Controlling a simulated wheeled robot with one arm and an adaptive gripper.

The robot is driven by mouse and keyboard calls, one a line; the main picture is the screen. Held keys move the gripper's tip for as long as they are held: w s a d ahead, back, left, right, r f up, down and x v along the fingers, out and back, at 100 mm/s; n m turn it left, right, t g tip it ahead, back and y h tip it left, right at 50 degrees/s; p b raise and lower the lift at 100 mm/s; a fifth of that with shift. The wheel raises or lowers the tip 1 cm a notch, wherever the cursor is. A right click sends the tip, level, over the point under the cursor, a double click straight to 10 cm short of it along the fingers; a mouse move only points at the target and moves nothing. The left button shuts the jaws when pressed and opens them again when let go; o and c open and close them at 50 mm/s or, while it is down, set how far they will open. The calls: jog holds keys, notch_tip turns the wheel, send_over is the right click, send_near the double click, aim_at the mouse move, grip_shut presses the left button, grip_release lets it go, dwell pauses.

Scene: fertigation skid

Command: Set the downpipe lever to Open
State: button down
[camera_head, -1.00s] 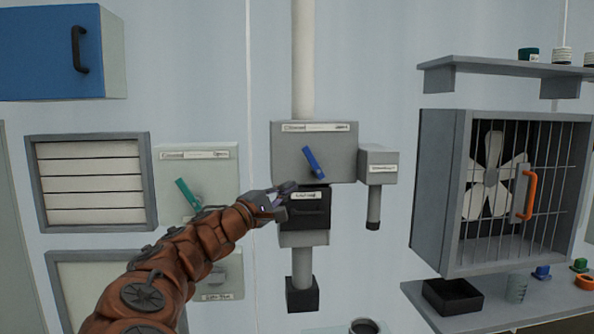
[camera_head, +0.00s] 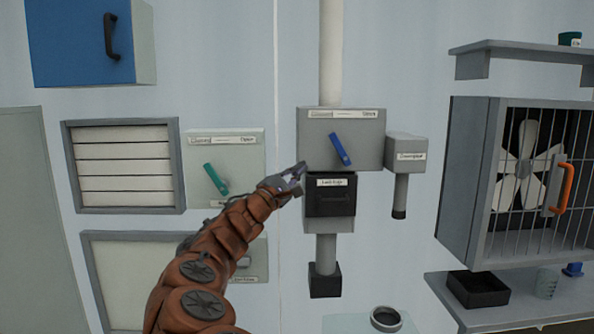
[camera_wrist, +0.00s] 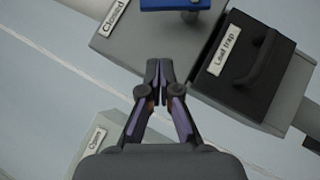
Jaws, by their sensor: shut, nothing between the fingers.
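The blue lever (camera_head: 340,149) sits on a grey box (camera_head: 313,143) on the vertical pipe. It leans with its top to the left, toward the "Closed" end of the label above it. A small box to its right (camera_head: 407,149) carries a label that seems to read "Downpipe". My gripper (camera_head: 298,174) is at the lower left corner of the lever box, left of and below the lever, not touching it. In the wrist view my gripper (camera_wrist: 160,64) is shut and empty, and the blue lever (camera_wrist: 174,4) is cut off by the top edge.
The black leaf trap (camera_head: 330,203) with its handle is just below the lever box. A teal lever (camera_head: 215,179) on another box is to the left. A caged fan (camera_head: 525,165) with an orange handle stands out at the right.

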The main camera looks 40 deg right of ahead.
aim_at(339, 149)
jog(key=p+x, duration=0.1)
jog(key=x, duration=0.5)
jog(key=shift+d+r+p, duration=0.1)
jog(key=shift+d+p, duration=0.15)
jog(key=shift+p, duration=0.05)
jog(key=shift+s+d+r+p, duration=0.3)
jog(key=shift+s+d+r, duration=0.25)
jog(key=shift+d, duration=0.15)
jog(key=shift+s+d+r, duration=0.2)
jog(key=shift+d, duration=0.2)
jog(key=shift+s+d+r, duration=0.2)
jog(key=shift+s+d, duration=0.05)
jog(key=shift+d, duration=0.1)
jog(key=shift+r, duration=0.1)
